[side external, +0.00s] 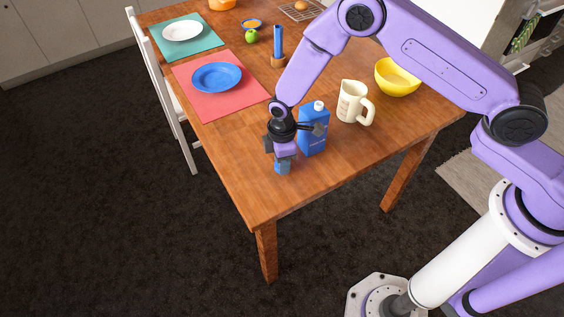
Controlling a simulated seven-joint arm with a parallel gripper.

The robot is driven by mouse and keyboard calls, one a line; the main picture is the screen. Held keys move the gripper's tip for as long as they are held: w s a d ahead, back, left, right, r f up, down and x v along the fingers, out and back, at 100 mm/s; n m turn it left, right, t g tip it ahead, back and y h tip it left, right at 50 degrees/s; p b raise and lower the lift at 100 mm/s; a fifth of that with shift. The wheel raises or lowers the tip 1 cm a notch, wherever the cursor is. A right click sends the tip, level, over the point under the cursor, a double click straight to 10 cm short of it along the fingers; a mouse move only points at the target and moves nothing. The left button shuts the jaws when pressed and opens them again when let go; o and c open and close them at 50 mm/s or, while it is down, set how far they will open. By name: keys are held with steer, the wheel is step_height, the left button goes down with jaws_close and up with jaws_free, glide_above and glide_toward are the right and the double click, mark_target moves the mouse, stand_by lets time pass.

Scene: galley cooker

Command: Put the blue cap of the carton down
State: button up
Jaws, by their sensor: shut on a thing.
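The blue carton (312,138) stands upright on the wooden table, with a pale spout (319,106) on its top. My gripper (284,160) points down just left of the carton, near the table's front left edge. It is shut on a small blue thing, which I take for the blue cap (281,169). The fingers hide part of the cap. I cannot tell whether the cap touches the tabletop.
A cream jug (354,102) stands right of the carton, and a yellow bowl (397,79) is behind it. A blue plate (216,77) lies on a red mat (238,105) at the back left.

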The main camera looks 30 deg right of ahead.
steer(key=shift+f, duration=0.6)
steer(key=shift+f, duration=0.15)
steer(key=o, duration=1)
steer(key=shift+r, duration=6.2)
